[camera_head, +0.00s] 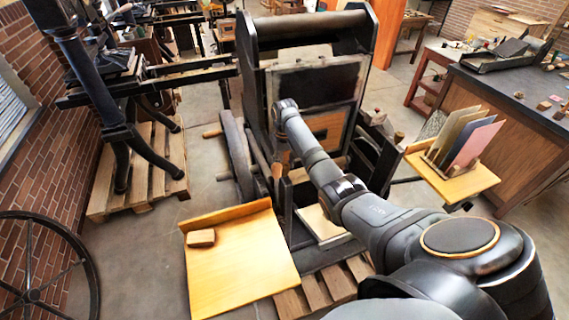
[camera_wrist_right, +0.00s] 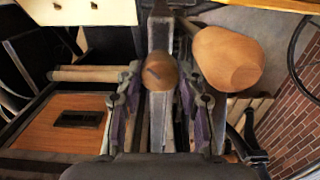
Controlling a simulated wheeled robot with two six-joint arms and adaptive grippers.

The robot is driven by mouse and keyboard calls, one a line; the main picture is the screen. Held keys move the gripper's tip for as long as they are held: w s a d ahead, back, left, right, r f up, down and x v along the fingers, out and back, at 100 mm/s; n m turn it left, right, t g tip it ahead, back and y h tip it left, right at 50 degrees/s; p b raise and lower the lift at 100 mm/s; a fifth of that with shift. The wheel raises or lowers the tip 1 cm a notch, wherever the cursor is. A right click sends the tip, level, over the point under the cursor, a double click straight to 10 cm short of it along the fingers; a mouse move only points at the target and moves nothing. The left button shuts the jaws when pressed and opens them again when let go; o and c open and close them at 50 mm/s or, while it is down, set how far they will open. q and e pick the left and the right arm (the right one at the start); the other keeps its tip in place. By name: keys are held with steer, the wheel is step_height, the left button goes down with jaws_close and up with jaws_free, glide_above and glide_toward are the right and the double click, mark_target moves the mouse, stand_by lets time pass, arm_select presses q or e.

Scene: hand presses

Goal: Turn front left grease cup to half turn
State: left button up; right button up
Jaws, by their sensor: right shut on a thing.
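My right arm reaches across the press in the head view, and its gripper sits low at the press front, mostly hidden behind my arm links. In the right wrist view my right gripper (camera_wrist_right: 160,98) has its two fingers closed in on either side of a small rounded brown cap (camera_wrist_right: 160,72), which looks like the front left grease cup. The cap sits on a grey metal bar of the press. How far it is turned cannot be told. My left gripper is not in view.
A large wooden handle (camera_wrist_right: 228,58) is close beside the right fingers. The hand press (camera_head: 310,80) stands on a pallet. A yellow wooden board (camera_head: 240,265) with a small block (camera_head: 201,238) lies front left. A card rack (camera_head: 452,172) is at right.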

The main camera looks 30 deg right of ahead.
mark_target(284, 164)
steer(key=m, duration=0.4)
steer(key=shift+w+r+m, duration=0.1)
steer(key=shift+r+m, duration=0.1)
steer(key=shift+m, duration=0.1)
steer(key=m, duration=0.4)
steer(key=shift+d, duration=0.1)
steer(key=shift+m, duration=0.3)
steer(key=o, duration=1.2)
steer(key=shift+f, duration=0.1)
step_height(284, 164, up, 12)
